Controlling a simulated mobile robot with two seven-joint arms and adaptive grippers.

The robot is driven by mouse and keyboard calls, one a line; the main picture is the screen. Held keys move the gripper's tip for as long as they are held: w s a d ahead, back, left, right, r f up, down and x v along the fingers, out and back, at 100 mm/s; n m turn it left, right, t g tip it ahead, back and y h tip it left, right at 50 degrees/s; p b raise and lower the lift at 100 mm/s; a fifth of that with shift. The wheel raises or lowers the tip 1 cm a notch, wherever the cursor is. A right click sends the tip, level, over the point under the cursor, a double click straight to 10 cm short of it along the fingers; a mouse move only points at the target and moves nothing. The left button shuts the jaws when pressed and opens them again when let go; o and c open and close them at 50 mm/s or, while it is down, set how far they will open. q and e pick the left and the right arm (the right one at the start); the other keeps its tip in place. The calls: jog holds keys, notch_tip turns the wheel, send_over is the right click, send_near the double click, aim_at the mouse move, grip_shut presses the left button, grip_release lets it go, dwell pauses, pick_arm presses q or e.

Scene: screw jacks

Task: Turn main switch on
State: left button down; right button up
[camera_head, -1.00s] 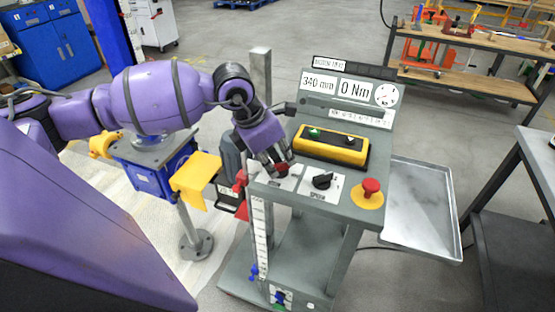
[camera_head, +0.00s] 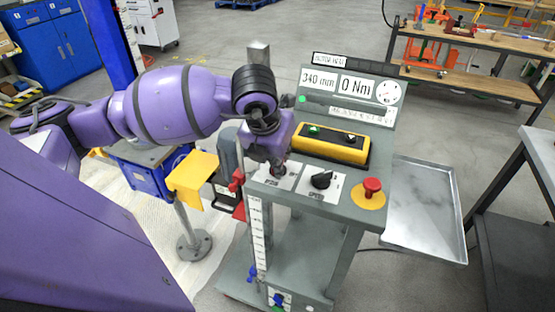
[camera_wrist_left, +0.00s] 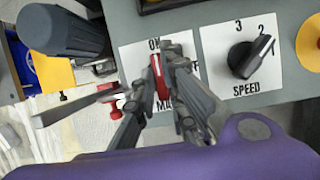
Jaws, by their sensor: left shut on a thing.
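The main switch has a red handle (camera_wrist_left: 161,78) on a white plate marked ON and MAIN, in the left wrist view. The handle points roughly up toward the ON mark. My left gripper (camera_wrist_left: 166,66) is shut on this handle, its fingers to either side. In the head view the gripper (camera_head: 274,168) reaches down onto the switch plate (camera_head: 283,182) at the console's left front. The gripper hides most of the switch there. A small green light (camera_head: 302,98) shows on the panel. My right gripper is not in view.
Right of the switch are a black speed knob (camera_head: 321,180) and a red emergency button (camera_head: 372,187). Behind is a yellow box (camera_head: 331,146) with green and black buttons. The display panel reads 340 mm and 0 Nm. A yellow guard (camera_head: 193,178) stands at the left.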

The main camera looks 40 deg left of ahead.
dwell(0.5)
pick_arm(q)
jog(key=c, duration=1.8)
grip_release()
jog(key=v, duration=1.2)
jog(key=shift+f, duration=0.1)
